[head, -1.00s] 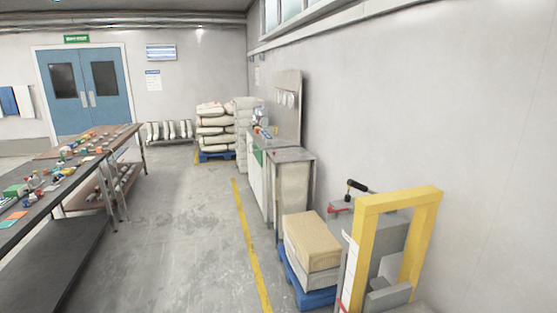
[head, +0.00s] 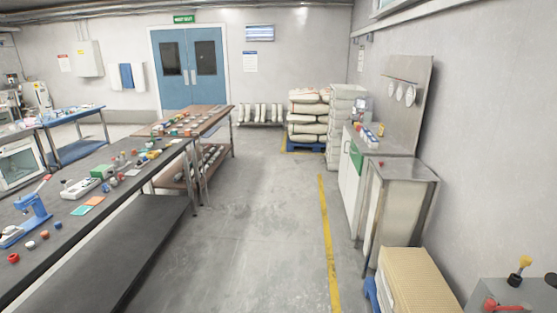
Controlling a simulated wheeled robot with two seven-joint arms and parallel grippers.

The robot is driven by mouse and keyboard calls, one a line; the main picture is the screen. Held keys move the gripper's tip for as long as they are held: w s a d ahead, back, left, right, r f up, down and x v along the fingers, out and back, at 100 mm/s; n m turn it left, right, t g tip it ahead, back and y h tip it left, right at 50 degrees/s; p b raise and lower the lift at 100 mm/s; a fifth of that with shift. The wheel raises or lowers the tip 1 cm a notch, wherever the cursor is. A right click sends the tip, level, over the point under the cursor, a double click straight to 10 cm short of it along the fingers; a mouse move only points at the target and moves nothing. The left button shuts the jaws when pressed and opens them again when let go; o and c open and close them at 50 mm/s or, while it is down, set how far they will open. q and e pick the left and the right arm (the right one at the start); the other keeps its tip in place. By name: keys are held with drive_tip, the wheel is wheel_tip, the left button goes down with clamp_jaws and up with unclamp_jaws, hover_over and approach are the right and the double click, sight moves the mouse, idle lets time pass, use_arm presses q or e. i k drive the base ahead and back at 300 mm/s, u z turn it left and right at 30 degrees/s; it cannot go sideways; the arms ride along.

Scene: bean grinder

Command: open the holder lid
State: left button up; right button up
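I cannot pick out a holder or its lid with certainty at this distance. A blue bench device (head: 30,217) with a raised arm stands on the dark workbench (head: 95,240) at the left. A flat light-grey device (head: 81,188) lies farther along the same bench, with a green box (head: 102,172) just beyond it. Neither of my grippers is in the head view.
Clear grey floor runs ahead between the benches and a yellow line (head: 328,245). A brown table (head: 190,122) stands beyond the dark bench. Blue doors (head: 188,70) are at the back.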

sight(389, 168)
drive_tip(key=u, duration=0.1)
drive_tip(key=i, duration=2.1)
drive_tip(key=z, duration=0.7)
drive_tip(key=i, duration=1.05)
drive_tip(key=z, duration=1.7)
drive_tip(key=i, duration=0.65)
drive_tip(key=z, duration=0.45)
